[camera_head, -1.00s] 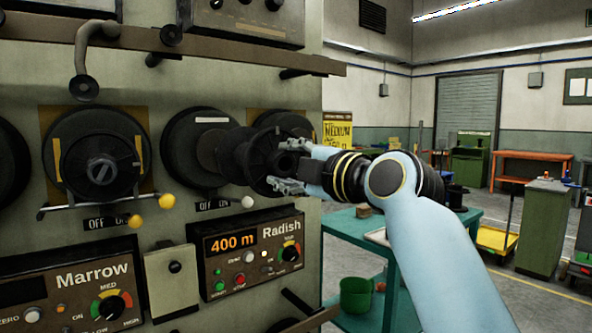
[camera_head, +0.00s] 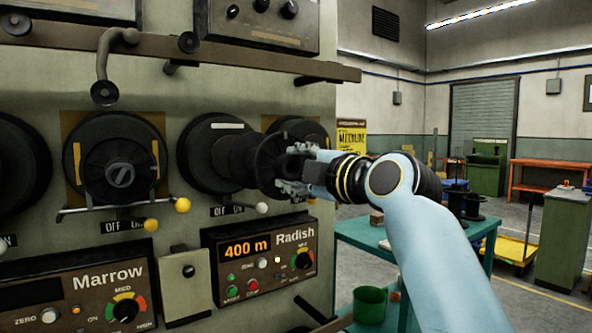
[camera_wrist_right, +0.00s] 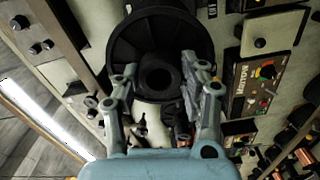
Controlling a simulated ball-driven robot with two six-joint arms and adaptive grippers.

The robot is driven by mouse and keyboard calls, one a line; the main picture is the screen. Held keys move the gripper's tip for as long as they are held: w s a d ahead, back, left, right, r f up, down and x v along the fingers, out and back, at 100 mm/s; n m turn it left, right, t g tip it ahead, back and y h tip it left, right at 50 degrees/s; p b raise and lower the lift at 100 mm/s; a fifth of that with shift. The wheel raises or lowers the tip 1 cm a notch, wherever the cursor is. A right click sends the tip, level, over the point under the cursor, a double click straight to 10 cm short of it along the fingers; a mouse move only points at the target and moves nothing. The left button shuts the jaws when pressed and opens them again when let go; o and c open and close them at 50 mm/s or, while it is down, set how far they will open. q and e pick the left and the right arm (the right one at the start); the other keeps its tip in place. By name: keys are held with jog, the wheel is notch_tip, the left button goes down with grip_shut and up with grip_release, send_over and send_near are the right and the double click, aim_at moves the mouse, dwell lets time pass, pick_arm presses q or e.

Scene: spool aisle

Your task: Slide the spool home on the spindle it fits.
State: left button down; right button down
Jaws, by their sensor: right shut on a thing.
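My right gripper (camera_head: 290,168) is shut on the hub of a black spool (camera_head: 266,172), held sideways in front of the panel. The spool's near flange faces my gripper, and its far end points at the large black disc (camera_head: 196,152) above the Radish box. From this angle the far end overlaps that disc; I cannot tell how far it is on a spindle, as the spindle is hidden. In the right wrist view the fingers (camera_wrist_right: 160,78) straddle the hub, with the round flange (camera_wrist_right: 128,45) behind it. My left gripper is not in view.
The Radish control box (camera_head: 258,255) reads 400 m. Left of it, another disc (camera_head: 118,165) sits above the Marrow box (camera_head: 85,295). White (camera_head: 261,208) and yellow (camera_head: 182,205) lever knobs project below the discs. A rail (camera_head: 250,68) runs above. A teal table (camera_head: 365,238) stands right.

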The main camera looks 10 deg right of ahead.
jog(key=shift+b+x, duration=1.25)
jog(key=shift+x, duration=2.4)
jog(key=shift+b+x, duration=1.05)
jog(key=shift+x, duration=1.25)
jog(key=c, duration=0.6)
grip_release()
jog(key=shift+f, duration=0.1)
